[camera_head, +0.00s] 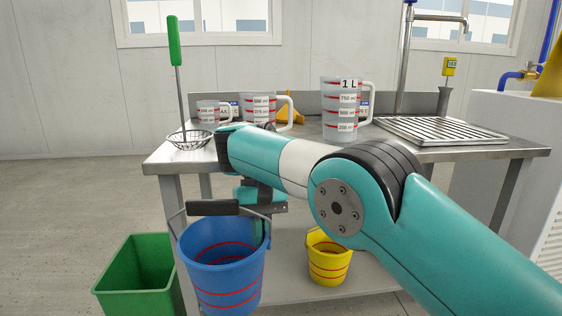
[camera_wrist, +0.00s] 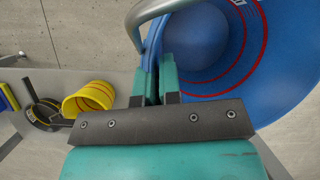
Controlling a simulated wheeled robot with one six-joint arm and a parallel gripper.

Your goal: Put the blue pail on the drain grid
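The blue pail (camera_head: 222,265), with red bands and a grey bail with a dark grip, is upright in front of the table's left part in the head view; its bottom nears the picture's lower edge. My gripper (camera_head: 262,228) is at its right rim. In the wrist view the two teal fingers (camera_wrist: 159,82) are closed on either side of the pail's wall, and the pail's blue inside (camera_wrist: 200,60) fills the upper right. Whether it hangs free or rests on something is not clear. The drain grid (camera_head: 440,130) lies bare at the tabletop's right end.
Several measuring jugs, the largest marked 1 L (camera_head: 340,105), stand on the steel table (camera_head: 175,158). A wire strainer with a green handle (camera_head: 174,42) is at its left corner. A yellow pail (camera_head: 329,262) is on the lower shelf. A green bin (camera_head: 135,275) stands left. A tap rises behind the grid.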

